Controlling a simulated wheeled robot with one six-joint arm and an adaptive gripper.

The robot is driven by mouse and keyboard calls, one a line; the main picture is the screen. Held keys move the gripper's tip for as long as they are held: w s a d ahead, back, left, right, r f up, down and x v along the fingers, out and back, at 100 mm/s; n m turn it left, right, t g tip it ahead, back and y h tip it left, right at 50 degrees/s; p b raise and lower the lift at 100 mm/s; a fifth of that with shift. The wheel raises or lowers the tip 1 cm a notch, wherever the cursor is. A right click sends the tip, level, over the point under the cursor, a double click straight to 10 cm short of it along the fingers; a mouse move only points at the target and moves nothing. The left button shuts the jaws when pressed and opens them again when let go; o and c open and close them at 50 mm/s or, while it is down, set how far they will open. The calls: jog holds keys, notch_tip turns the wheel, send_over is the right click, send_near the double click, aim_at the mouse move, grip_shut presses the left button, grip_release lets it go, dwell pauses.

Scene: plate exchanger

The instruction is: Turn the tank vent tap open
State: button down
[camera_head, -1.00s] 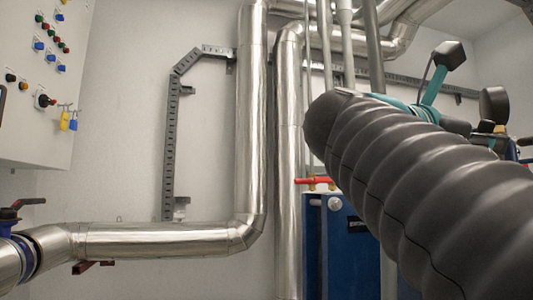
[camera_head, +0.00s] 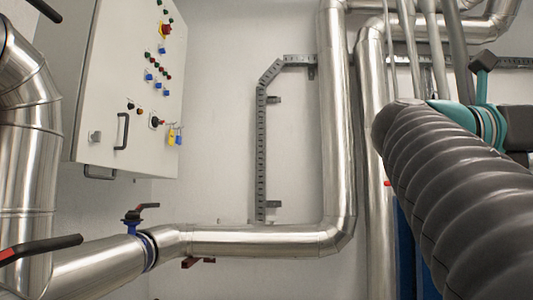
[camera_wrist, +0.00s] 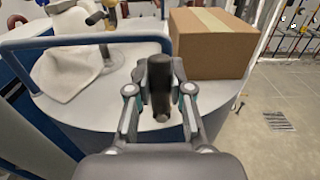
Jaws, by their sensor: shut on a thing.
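My gripper (camera_wrist: 159,88) shows in the wrist view, its fingers closed around a dark upright handle (camera_wrist: 160,98) above a pale round tank top (camera_wrist: 115,84). The handle seems to be the vent tap's, but the fingers hide its base and I cannot tell how far it is turned. In the head view my sleeved arm fills the right side, and neither the gripper nor this tap can be made out there.
A cardboard box (camera_wrist: 212,42) and a white cloth (camera_wrist: 72,66) sit on the tank top. A blue rail (camera_wrist: 80,40) runs behind the gripper. The head view shows steel pipes (camera_head: 265,240), a control cabinet (camera_head: 115,85) and a black-handled valve (camera_head: 132,217).

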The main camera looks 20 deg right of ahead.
jog(key=c, duration=1)
grip_release()
jog(key=shift+v, duration=5.95)
jog(key=shift+w, duration=0.1)
